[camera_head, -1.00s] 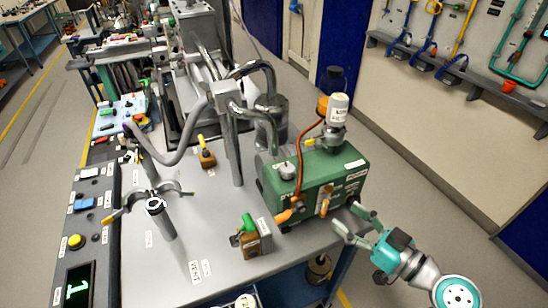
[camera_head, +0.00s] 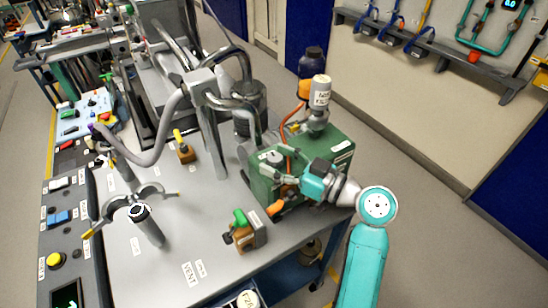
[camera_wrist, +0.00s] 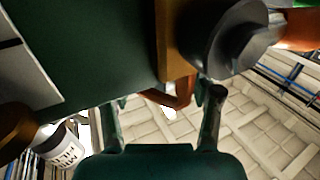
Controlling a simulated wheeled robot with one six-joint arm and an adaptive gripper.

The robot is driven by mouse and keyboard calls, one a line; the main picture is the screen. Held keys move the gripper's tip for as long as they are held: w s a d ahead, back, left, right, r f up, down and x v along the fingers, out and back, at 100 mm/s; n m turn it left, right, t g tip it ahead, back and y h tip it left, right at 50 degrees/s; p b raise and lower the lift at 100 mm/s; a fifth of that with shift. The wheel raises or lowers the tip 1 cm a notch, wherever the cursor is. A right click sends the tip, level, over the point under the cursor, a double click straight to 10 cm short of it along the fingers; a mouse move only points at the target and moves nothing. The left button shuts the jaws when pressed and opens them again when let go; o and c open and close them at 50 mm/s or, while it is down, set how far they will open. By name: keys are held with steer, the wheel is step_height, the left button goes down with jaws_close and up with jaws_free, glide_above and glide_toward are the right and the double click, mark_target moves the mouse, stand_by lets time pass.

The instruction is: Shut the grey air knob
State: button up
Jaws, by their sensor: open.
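A green box-shaped unit (camera_head: 318,150) stands on the grey bench, with a round grey knob (camera_head: 270,157) on its top left part. My gripper (camera_head: 282,166) is open and reaches across the unit from the right, its fingertips close to the knob in the head view. Contact cannot be told. In the wrist view the open fingers (camera_wrist: 163,112) have nothing visibly clamped between them. A dark grey round part (camera_wrist: 238,38) shows beyond the right finger, beside an orange-brown block (camera_wrist: 178,42) on the green unit; I cannot tell whether it is the same knob. My gripper hides part of the unit's front.
A bottle-topped fitting (camera_head: 320,95) and an orange hose rise behind the unit. A green-handled valve block (camera_head: 244,230) stands at the bench's front, left of my gripper. A ring stand (camera_head: 147,222) is further left. The floor at right is free.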

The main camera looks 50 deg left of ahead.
steer(key=shift+s+a, duration=0.2)
steer(key=shift+a, duration=0.25)
steer(key=c, duration=1.2)
steer(key=shift+o, duration=0.2)
steer(key=shift+m+t, duration=0.3)
steer(key=shift+t, duration=0.1)
steer(key=m+t, duration=0.2)
steer(key=t, duration=0.1)
steer(key=m+t+y, duration=0.1)
steer(key=m+t, duration=0.1)
steer(key=t, duration=0.1)
steer(key=shift+s+t, duration=0.1)
steer(key=shift+t, duration=0.3)
steer(key=shift+m+t+h, duration=0.5)
steer(key=shift+m+t, duration=0.85)
steer(key=shift+t, duration=0.55)
steer(key=shift+m+t+h, duration=0.5)
steer(key=shift+m+t, duration=0.85)
steer(key=shift+t, duration=0.55)
steer(key=shift+m+t+h, duration=0.3)
steer(key=shift+t, duration=0.1)
